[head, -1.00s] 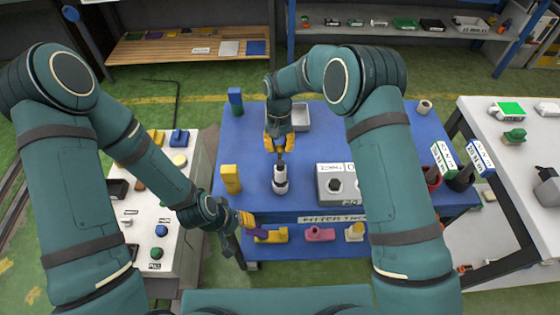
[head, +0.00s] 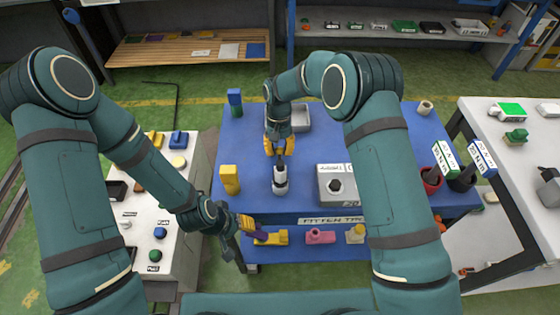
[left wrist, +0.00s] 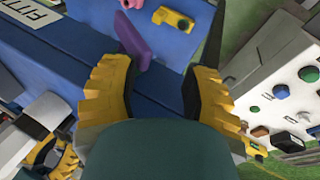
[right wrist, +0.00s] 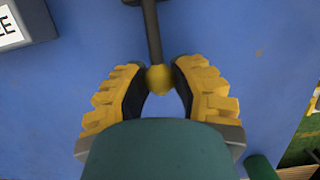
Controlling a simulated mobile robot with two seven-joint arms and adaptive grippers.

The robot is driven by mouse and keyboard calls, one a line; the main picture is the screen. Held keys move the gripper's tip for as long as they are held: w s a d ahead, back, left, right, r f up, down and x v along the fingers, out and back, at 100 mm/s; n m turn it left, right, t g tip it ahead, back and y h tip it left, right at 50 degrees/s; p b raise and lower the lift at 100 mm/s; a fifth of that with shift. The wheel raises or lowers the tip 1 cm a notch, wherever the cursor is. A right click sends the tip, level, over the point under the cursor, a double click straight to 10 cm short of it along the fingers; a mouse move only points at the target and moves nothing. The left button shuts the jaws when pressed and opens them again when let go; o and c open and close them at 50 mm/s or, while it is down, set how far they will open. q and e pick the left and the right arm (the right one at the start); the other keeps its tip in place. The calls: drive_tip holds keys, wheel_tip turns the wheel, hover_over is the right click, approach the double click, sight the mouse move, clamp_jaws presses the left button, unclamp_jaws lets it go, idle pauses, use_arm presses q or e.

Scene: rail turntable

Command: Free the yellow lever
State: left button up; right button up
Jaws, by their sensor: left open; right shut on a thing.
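A dark lever rod (right wrist: 153,35) with a yellow knob (right wrist: 159,79) shows in the right wrist view. My right gripper (head: 280,150) is shut on this lever; the knob sits between its fingers (right wrist: 158,88). Below that gripper, a white and black fixture (head: 280,181) stands on the blue table. My left gripper (head: 254,226) is open at the table's front left edge. A purple bar (left wrist: 132,38) lies just beyond its fingertips in the left wrist view, close to the left finger; I cannot tell whether they touch. A yellow piece (head: 275,238) lies on the lower front ledge beside the purple bar.
The blue table (head: 235,135) carries a yellow block (head: 230,179), a grey box (head: 333,185) and a grey tray (head: 301,118). Pink (head: 320,237) and cream (head: 355,234) pieces sit on the front ledge. A white button panel (head: 137,205) stands left, a white table (head: 520,150) right.

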drive_tip(key=o, duration=0.7)
drive_tip(key=shift+w+f, duration=0.1)
drive_tip(key=shift+o, duration=0.8)
drive_tip(key=shift+w, duration=0.1)
drive_tip(key=p+v, duration=0.3)
drive_tip(key=v, duration=0.4)
